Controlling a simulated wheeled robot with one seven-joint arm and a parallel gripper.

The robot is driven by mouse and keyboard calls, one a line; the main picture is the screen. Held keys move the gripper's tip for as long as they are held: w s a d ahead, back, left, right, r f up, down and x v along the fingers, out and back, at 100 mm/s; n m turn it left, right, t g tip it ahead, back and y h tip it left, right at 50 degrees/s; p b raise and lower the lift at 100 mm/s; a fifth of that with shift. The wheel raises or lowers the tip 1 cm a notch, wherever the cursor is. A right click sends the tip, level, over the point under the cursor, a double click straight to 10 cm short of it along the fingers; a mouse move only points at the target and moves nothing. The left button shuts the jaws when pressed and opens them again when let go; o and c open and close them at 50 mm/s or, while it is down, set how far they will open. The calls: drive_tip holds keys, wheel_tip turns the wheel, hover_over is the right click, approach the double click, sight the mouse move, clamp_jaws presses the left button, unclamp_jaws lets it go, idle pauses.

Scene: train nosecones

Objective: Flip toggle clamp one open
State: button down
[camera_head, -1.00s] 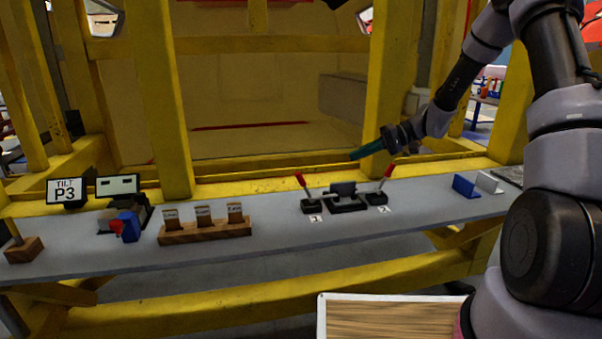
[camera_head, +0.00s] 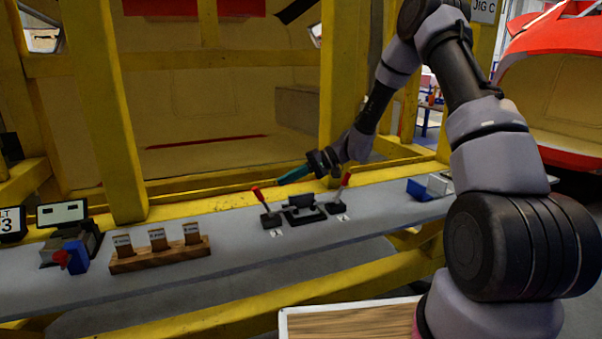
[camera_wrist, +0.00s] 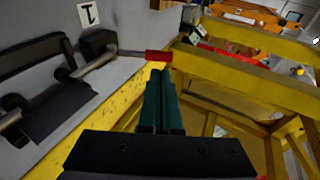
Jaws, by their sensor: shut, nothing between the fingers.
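Two toggle clamps with red-tipped handles stand on the grey bench, each with a small label in front. The left clamp (camera_head: 270,216) has its handle tilted up and left. In the wrist view, the clamp with the label that appears to read 1 has its red handle tip (camera_wrist: 158,56) just beyond my fingertips. The right clamp (camera_head: 341,203) has its handle leaning up and right, near my wrist. My gripper (camera_head: 283,181) has teal fingers, shut and empty, pointing left above and behind the clamps. The fingers also show in the wrist view (camera_wrist: 159,76), apparently apart from the handle.
A black fixture (camera_head: 303,211) sits between the clamps. A wooden block with several labelled tags (camera_head: 160,258) and a blue and red device (camera_head: 73,256) are to the left. Blue and white brackets (camera_head: 420,190) are to the right. Yellow frame posts (camera_head: 106,120) rise behind the bench.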

sight(258, 190)
drive_tip(key=x, duration=0.5)
drive_tip(key=shift+a+f, duration=0.15)
drive_tip(key=shift+a, duration=0.2)
drive_tip(key=a+h, duration=0.2)
drive_tip(key=s+a+t+h, duration=0.1)
drive_tip(key=h, duration=0.1)
drive_tip(key=shift+s+a+f+n, duration=0.1)
drive_tip(key=shift+a+f+n, duration=0.15)
drive_tip(key=shift+a+n, duration=0.1)
drive_tip(key=a+f+h, duration=0.1)
drive_tip(key=h, duration=0.1)
drive_tip(key=a+f+t+h, duration=0.1)
drive_tip(key=h, duration=0.2)
drive_tip(key=s+a+f+t+h, duration=0.1)
drive_tip(key=a+f+h, duration=0.1)
drive_tip(key=shift+s+a+n+h, duration=0.1)
drive_tip(key=shift+a+n+h, duration=0.05)
drive_tip(key=shift+n+h, duration=0.2)
drive_tip(key=shift+f, duration=0.35)
drive_tip(key=shift+a+f, duration=0.1)
drive_tip(key=shift+f, duration=0.1)
